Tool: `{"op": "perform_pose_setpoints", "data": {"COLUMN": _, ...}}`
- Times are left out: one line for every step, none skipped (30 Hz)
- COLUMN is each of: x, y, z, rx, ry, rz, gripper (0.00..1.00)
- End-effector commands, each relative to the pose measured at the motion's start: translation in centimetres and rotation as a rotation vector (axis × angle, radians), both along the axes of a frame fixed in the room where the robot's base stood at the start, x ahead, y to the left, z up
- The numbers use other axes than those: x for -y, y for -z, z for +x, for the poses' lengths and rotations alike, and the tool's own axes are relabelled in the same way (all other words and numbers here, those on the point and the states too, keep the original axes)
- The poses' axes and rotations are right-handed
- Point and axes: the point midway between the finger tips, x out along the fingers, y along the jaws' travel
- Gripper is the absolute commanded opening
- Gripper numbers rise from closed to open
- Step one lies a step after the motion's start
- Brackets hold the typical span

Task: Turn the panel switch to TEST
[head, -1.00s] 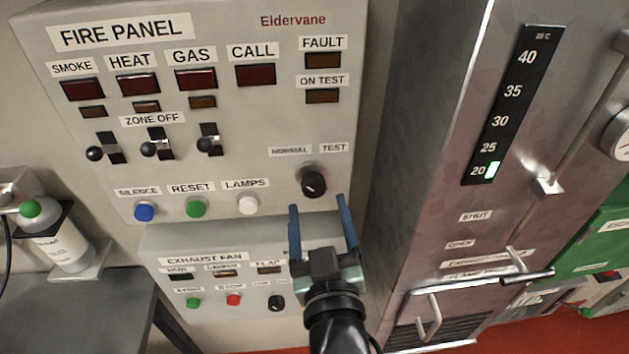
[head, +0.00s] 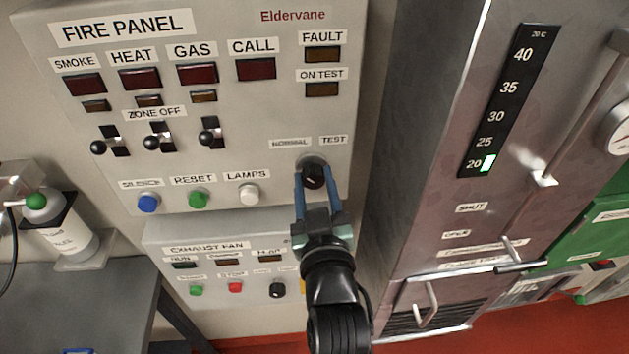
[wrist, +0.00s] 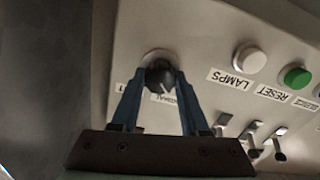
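The panel switch, a round black knob (head: 314,176), sits at the lower right of the grey fire panel (head: 240,120), below the NORMAL label (head: 291,142) and the TEST label (head: 333,141). My gripper (head: 315,178) has its blue fingers on both sides of the knob. In the wrist view the knob (wrist: 159,77) sits between the fingertips (wrist: 161,76), which appear to touch it. Its pale pointer mark faces the partly hidden NORMAL label. The ON TEST lamp (head: 322,90) looks dark.
White LAMPS (head: 249,194), green RESET (head: 198,198) and blue (head: 149,203) buttons line up left of the knob. A metal cabinet (head: 420,150) stands close on the right.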

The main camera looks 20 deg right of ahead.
Motion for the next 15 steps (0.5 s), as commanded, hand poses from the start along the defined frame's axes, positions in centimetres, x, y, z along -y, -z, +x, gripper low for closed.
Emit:
{"op": "perform_pose_setpoints", "data": {"x": 0.01, "y": 0.00, "z": -0.01, "rx": 0.000, "ry": 0.000, "rz": 0.000, "gripper": 0.17}}
{"op": "perform_pose_setpoints", "data": {"x": 0.01, "y": 0.00, "z": -0.01, "rx": 0.000, "ry": 0.000, "rz": 0.000, "gripper": 0.11}}
{"op": "perform_pose_setpoints", "data": {"x": 0.00, "y": 0.00, "z": -0.02, "rx": 0.000, "ry": 0.000, "rz": 0.000, "gripper": 0.04}}
{"op": "perform_pose_setpoints", "data": {"x": -0.01, "y": 0.00, "z": -0.02, "rx": 0.000, "ry": 0.000, "rz": 0.000, "gripper": 0.00}}
{"op": "perform_pose_setpoints", "data": {"x": -0.01, "y": 0.00, "z": -0.02, "rx": 0.000, "ry": 0.000, "rz": 0.000, "gripper": 0.00}}
{"op": "perform_pose_setpoints", "data": {"x": 0.00, "y": 0.00, "z": -0.02, "rx": 0.000, "ry": 0.000, "rz": 0.000, "gripper": 0.00}}
{"op": "perform_pose_setpoints", "data": {"x": 0.00, "y": 0.00, "z": -0.02, "rx": 0.000, "ry": 0.000, "rz": 0.000, "gripper": 0.00}}
{"op": "perform_pose_setpoints", "data": {"x": 0.00, "y": 0.00, "z": -0.02, "rx": 0.000, "ry": 0.000, "rz": 0.001, "gripper": 0.00}}
{"op": "perform_pose_setpoints", "data": {"x": 0.00, "y": 0.00, "z": -0.02, "rx": 0.001, "ry": 0.000, "rz": 0.003, "gripper": 0.00}}
{"op": "perform_pose_setpoints", "data": {"x": -0.01, "y": 0.00, "z": -0.02, "rx": 0.001, "ry": 0.000, "rz": 0.005, "gripper": 0.00}}
{"op": "perform_pose_setpoints", "data": {"x": 0.00, "y": 0.00, "z": -0.02, "rx": 0.002, "ry": 0.000, "rz": 0.008, "gripper": 0.00}}
{"op": "perform_pose_setpoints", "data": {"x": -0.01, "y": 0.00, "z": -0.02, "rx": 0.004, "ry": 0.000, "rz": 0.014, "gripper": 0.00}}
{"op": "perform_pose_setpoints", "data": {"x": -0.01, "y": -0.01, "z": -0.02, "rx": 0.006, "ry": 0.000, "rz": 0.021, "gripper": 0.00}}
{"op": "perform_pose_setpoints", "data": {"x": 0.00, "y": -0.01, "z": -0.01, "rx": 0.008, "ry": 0.000, "rz": 0.029, "gripper": 0.00}}
{"op": "perform_pose_setpoints", "data": {"x": -0.01, "y": -0.01, "z": -0.01, "rx": 0.012, "ry": 0.000, "rz": 0.040, "gripper": 0.00}}
